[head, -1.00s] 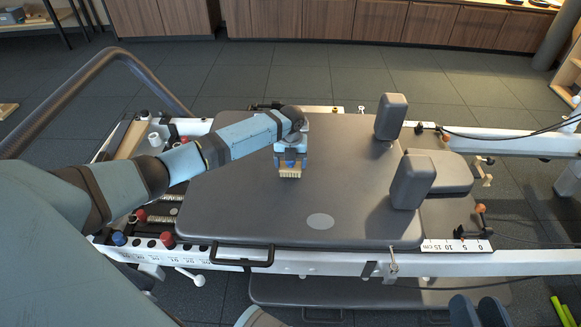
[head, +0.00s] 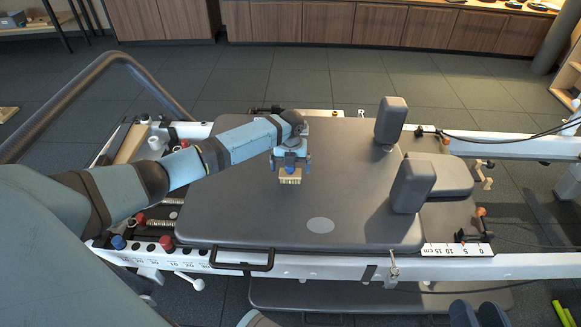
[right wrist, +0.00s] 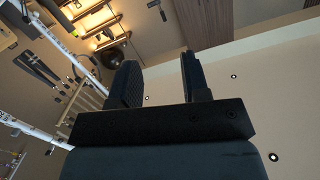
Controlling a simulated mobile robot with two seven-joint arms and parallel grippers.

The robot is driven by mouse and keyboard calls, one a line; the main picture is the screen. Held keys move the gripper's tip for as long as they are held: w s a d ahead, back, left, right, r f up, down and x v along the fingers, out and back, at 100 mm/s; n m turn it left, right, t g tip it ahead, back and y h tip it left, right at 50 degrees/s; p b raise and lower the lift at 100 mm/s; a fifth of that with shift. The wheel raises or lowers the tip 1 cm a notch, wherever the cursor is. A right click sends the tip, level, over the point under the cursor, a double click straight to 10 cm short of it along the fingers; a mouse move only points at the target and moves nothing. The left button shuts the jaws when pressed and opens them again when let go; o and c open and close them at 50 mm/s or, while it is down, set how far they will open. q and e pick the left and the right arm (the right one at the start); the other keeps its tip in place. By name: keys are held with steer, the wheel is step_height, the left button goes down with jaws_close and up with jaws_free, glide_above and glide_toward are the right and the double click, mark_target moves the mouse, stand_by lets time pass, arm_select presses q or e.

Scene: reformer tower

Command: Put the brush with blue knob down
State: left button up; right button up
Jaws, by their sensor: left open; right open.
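The brush with blue knob (head: 290,177) is at the middle of the grey padded carriage (head: 240,215) in the head view. Its pale block and bristles point down, and they appear to rest on the pad. The blue knob is partly hidden between the fingers. My left gripper (head: 290,164) is directly above the brush, open, with a finger on either side of the knob. My right gripper (head: 478,312) is open and empty at the bottom right of the head view. Its two dark fingers also show in the right wrist view (right wrist: 158,80), pointing up towards the ceiling.
Two upright grey shoulder pads (head: 412,184) stand to the right on the carriage. A white rail (head: 330,263) with a black handle (head: 243,265) runs along the near side. The pad around the brush is clear. Wooden cabinets (head: 380,22) line the back.

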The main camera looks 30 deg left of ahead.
arm_select(q)
step_height(320, 180, up, 11)
steer(key=p, duration=0.3)
steer(key=shift+p, duration=0.4)
arm_select(e)
step_height(320, 180, up, 7)
steer(key=t, duration=0.2)
steer(key=shift+d+f+m+t, duration=0.2)
steer(key=shift+d+m+t, duration=0.1)
steer(key=shift+m, duration=0.1)
arm_select(q)
steer(key=shift+r, duration=0.1)
